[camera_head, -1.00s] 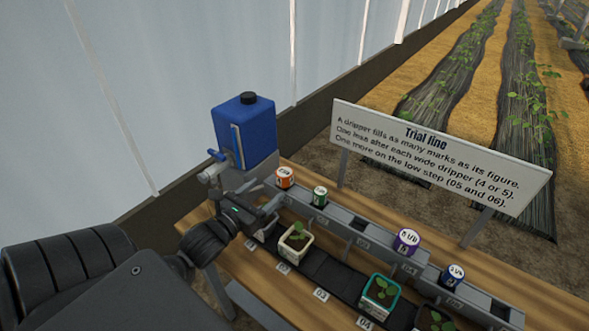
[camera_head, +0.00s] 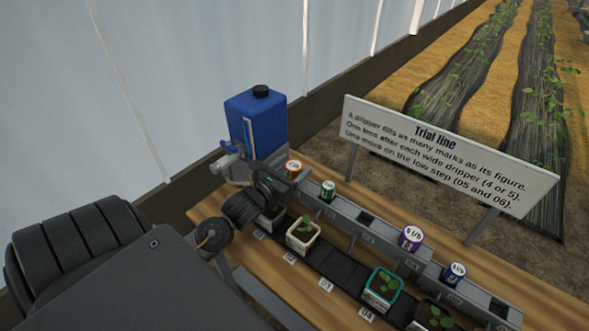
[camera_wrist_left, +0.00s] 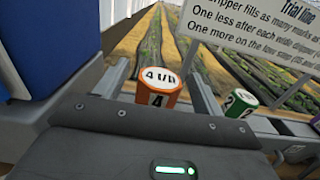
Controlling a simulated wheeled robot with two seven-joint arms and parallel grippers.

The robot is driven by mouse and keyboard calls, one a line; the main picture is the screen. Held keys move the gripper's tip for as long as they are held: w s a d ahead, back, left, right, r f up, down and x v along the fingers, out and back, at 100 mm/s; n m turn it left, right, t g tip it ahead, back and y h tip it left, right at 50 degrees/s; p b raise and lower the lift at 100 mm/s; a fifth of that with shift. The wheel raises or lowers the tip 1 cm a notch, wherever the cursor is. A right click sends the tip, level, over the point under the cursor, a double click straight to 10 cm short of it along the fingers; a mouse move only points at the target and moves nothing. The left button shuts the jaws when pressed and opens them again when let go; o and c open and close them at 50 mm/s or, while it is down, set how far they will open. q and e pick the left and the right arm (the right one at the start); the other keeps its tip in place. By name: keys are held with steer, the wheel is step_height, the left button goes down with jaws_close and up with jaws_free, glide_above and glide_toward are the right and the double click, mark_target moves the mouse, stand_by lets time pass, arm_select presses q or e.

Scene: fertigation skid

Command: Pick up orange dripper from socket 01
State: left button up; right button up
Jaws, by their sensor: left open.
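The orange dripper (camera_head: 293,168) has a white top and sits in the socket at the left end of the grey rail, just in front of the blue tank. In the left wrist view the orange dripper (camera_wrist_left: 159,87) stands upright, with "4 l/h" on its top and a 4 on its side, directly beyond the gripper body. My left gripper (camera_head: 272,190) is at the rail's left end, close to the dripper. The gripper is open. My right gripper is not in view.
A green dripper (camera_head: 328,190) is the nearest neighbour on the rail. A purple dripper (camera_head: 411,237) and a blue dripper (camera_head: 454,273) sit farther right. The blue tank (camera_head: 256,125) stands close behind. Potted seedlings (camera_head: 303,234) line the front. The sign (camera_head: 448,155) stands behind the rail.

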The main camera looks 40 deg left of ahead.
mark_target(298, 163)
arm_select(q)
steer(key=w, duration=0.2)
steer(key=shift+w, duration=0.3)
steer(key=shift+c, duration=0.9)
steer(key=c, duration=0.9)
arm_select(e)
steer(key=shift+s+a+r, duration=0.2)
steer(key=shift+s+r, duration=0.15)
